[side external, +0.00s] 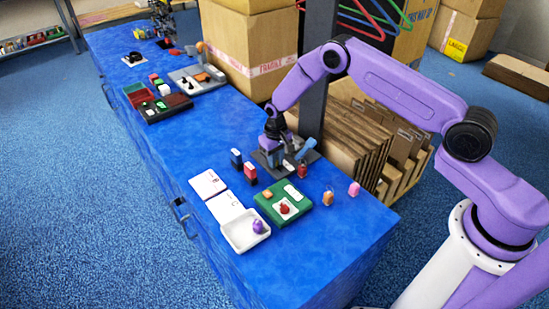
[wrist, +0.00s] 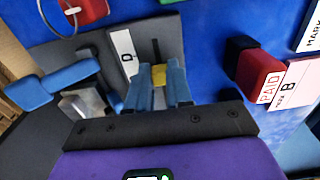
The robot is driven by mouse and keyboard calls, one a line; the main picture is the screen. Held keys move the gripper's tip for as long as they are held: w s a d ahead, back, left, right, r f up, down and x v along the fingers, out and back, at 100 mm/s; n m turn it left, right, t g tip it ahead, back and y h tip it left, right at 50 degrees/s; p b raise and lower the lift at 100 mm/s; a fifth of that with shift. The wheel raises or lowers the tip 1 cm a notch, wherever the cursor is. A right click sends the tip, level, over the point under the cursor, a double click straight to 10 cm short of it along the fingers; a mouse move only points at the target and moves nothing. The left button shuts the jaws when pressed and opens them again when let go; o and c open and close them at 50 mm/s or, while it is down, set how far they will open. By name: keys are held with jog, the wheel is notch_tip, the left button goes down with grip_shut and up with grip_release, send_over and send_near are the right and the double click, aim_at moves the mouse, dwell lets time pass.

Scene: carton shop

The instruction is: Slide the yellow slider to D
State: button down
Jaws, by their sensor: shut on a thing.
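The yellow slider (wrist: 159,76) shows in the wrist view between the two blue fingertips of my gripper (wrist: 160,82), which is shut on it. The slider sits on a dark grey panel (wrist: 200,45), and a narrow dark slot (wrist: 156,48) runs on beyond it. A white label with the letter D (wrist: 126,58) lies just left of the slot. In the side view my gripper (side external: 272,153) is down at the grey panel (side external: 308,156); the slider is hidden there.
A blue lever (wrist: 50,85) stands left of my gripper.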

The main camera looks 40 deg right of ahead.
aim_at(281, 172)
jog(key=shift+s, duration=1.45)
jog(key=c, duration=1)
grip_release()
jog(key=shift+w+r, duration=0.1)
jog(key=shift+r, duration=0.15)
notch_tip(281, 172, up, 17)
